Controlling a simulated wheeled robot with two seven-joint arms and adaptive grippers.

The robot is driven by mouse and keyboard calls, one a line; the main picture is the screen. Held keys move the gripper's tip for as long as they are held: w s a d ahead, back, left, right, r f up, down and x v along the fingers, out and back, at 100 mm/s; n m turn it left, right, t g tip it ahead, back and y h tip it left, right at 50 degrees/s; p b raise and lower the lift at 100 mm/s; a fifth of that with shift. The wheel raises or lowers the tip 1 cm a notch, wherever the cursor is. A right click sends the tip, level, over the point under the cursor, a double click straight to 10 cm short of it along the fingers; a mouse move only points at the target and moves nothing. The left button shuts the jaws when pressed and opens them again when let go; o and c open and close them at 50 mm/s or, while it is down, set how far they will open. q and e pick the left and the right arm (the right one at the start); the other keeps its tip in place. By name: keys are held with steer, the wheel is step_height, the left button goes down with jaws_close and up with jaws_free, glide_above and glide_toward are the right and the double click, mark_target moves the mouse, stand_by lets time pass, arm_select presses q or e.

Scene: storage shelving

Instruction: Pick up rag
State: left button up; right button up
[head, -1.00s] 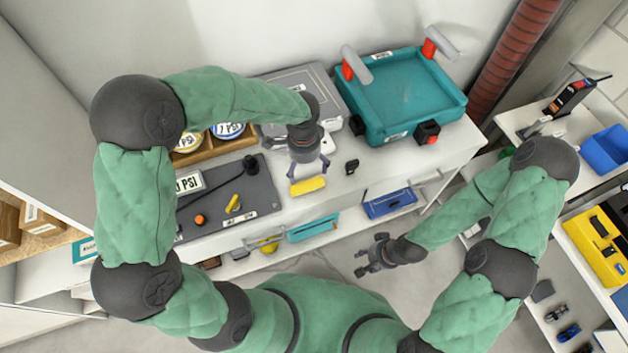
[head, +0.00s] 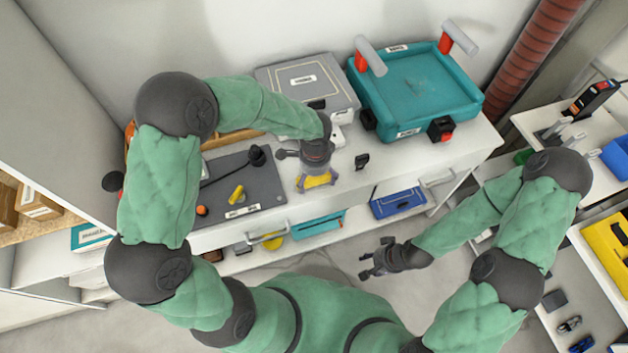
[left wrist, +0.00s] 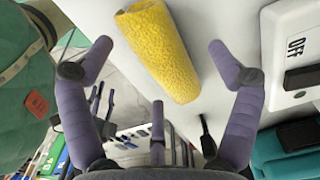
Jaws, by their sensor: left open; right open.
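The yellow rag (head: 315,181) lies on the white worktop near its front edge, partly hidden under my left gripper in the head view. In the left wrist view the rag (left wrist: 164,48) is a rough-textured yellow roll. It lies between the spread fingers, apart from both. My left gripper (head: 315,184) is open above the rag; its two purple fingertips show in the left wrist view (left wrist: 160,50). My right gripper (head: 366,265) is open and empty, over the floor in front of the cabinet.
A dark board (head: 262,187) with a small yellow piece lies left of the rag. A grey case (head: 290,76) and a teal tray (head: 470,105) with red-and-grey handles stand behind. A small black object (head: 361,161) sits right of the rag. The front worktop right of it is clear.

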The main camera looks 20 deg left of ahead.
arm_select(q)
steer(key=shift+f, duration=0.4)
steer(key=c, duration=1.2)
steer(key=shift+r, duration=0.1)
steer(key=shift+r, duration=0.55)
step_height(320, 180, up, 2)
steer(key=shift+r+p, duration=0.15)
steer(key=shift+p, duration=0.6)
steer(key=s+d+r+p, duration=0.1)
steer(key=s+d+r, duration=0.1)
steer(key=s+r, duration=0.1)
steer(key=s+d+r+p, duration=0.2)
steer(key=s+d+r, duration=0.1)
steer(key=s, duration=0.1)
steer(key=s+d+r+p, duration=0.2)
steer(key=s+d+r, duration=0.1)
steer(key=s, duration=0.1)
steer(key=shift+s+r, duration=0.25)
steer(key=shift+s, duration=0.05)
